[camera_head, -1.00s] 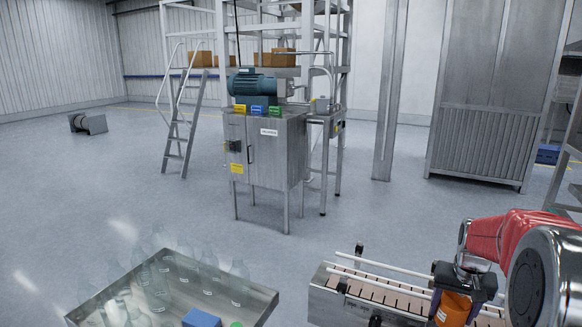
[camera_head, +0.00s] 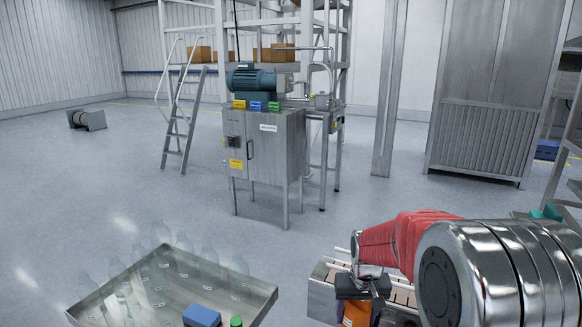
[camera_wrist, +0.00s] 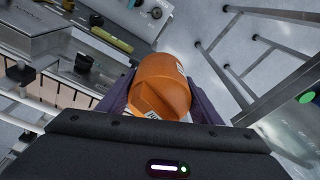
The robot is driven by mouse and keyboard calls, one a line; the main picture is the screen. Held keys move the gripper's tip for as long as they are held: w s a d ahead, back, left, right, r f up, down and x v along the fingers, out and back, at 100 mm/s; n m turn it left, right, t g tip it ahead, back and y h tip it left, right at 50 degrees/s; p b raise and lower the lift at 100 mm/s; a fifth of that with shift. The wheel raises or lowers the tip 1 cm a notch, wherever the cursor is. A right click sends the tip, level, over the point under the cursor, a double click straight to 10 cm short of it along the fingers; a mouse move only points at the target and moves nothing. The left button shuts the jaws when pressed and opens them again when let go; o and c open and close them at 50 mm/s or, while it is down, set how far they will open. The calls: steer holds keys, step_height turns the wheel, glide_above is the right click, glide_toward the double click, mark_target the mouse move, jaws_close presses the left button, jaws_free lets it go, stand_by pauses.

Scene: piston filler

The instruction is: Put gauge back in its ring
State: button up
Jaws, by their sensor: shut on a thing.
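My gripper (camera_head: 358,312) is over the conveyor at the lower right of the head view. Its purple fingers are shut on an orange, rounded thing with a white label, which I take to be the gauge (camera_head: 354,314). In the wrist view the gauge (camera_wrist: 160,88) sits between both fingers of my gripper (camera_wrist: 155,90), tilted in the picture. Its far end points up and right. I cannot make out the ring in either view.
The conveyor (camera_head: 321,292) runs under my gripper. A metal tray (camera_head: 262,302) with clear bottles, a blue block (camera_head: 201,316) and a green cap (camera_head: 236,322) is left of it. A steel cabinet (camera_head: 272,150) stands behind; open floor lies between.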

steer(key=shift+a, duration=0.8)
steer(key=shift+d, duration=0.2)
